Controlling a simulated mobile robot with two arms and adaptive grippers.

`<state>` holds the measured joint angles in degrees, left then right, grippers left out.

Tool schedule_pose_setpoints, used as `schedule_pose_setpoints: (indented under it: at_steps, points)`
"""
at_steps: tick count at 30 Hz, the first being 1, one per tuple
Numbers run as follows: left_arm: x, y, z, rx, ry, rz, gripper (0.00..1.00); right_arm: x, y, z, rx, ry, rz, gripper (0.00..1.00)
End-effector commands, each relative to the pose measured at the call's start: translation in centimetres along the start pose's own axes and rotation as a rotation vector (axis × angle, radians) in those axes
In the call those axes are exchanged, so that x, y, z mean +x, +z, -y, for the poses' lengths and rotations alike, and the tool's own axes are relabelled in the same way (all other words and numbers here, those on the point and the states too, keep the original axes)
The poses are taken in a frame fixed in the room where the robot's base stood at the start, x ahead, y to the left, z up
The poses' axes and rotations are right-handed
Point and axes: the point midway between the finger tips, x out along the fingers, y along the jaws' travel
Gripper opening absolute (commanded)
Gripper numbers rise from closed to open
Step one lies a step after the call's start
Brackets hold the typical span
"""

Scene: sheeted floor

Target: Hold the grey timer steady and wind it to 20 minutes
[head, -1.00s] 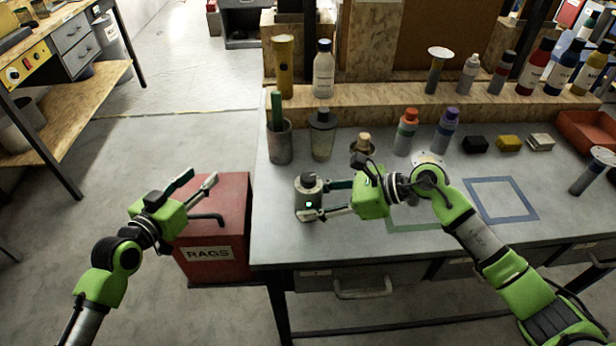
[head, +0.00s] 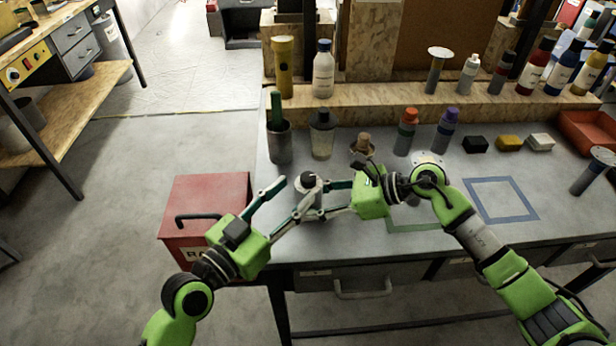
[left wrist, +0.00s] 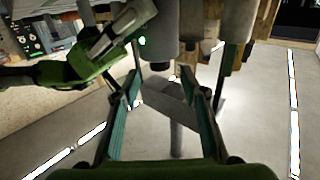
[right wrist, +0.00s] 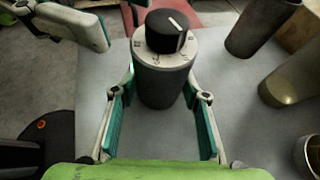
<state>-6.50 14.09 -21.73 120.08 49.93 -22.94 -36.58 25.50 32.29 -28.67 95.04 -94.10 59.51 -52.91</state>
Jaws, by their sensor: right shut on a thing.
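The grey timer (head: 309,190) stands upright on the bench at its left end. Its black knob with a white pointer line (right wrist: 167,31) sits on a pale marked dial in the right wrist view; the dial's small marks are too blurred to read. My right gripper (head: 325,198) is shut on the timer's body from the right. My left gripper (head: 296,197) is open, in front and to the left of the timer, with its fingers pointing toward it; part of the timer's lower body is hidden behind a finger. The left wrist view shows its spread fingers (left wrist: 168,92) with nothing between them.
A red rags box (head: 205,205) stands left of the bench, below my left arm. Several bottles line the back shelf.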

Motion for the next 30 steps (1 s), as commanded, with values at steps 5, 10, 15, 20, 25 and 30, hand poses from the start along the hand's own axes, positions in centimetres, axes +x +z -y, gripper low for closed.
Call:
schedule_pose_setpoints:
  at_steps: [5, 10, 15, 20, 25, 30]
  points:
    - [3.3, -0.1, 0.0, -0.002, 0.000, -0.002, 0.40, 0.0, -0.1, 0.0, 0.000, -0.001, -0.001, 0.19]
    - [5.3, 0.0, 0.0, -0.001, -0.001, 0.000, 0.40, 0.0, -0.1, 0.0, 0.000, -0.001, -0.001, 0.19]
    - [6.1, 0.0, 0.0, 0.000, 0.001, 0.001, 0.40, 0.0, -0.1, 0.0, 0.000, -0.001, -0.001, 0.19]
    - [6.2, 0.1, 0.0, 0.001, 0.001, 0.002, 0.40, 0.0, -0.1, 0.0, 0.000, -0.001, -0.001, 0.19]
    - [6.1, 0.1, 0.0, 0.000, 0.000, 0.002, 0.22, 0.0, -0.1, 0.0, 0.000, -0.001, -0.001, 0.19]
    - [6.1, 0.1, 0.0, 0.000, 0.000, 0.002, 0.00, 0.0, -0.1, 0.0, 0.000, -0.001, -0.001, 0.19]
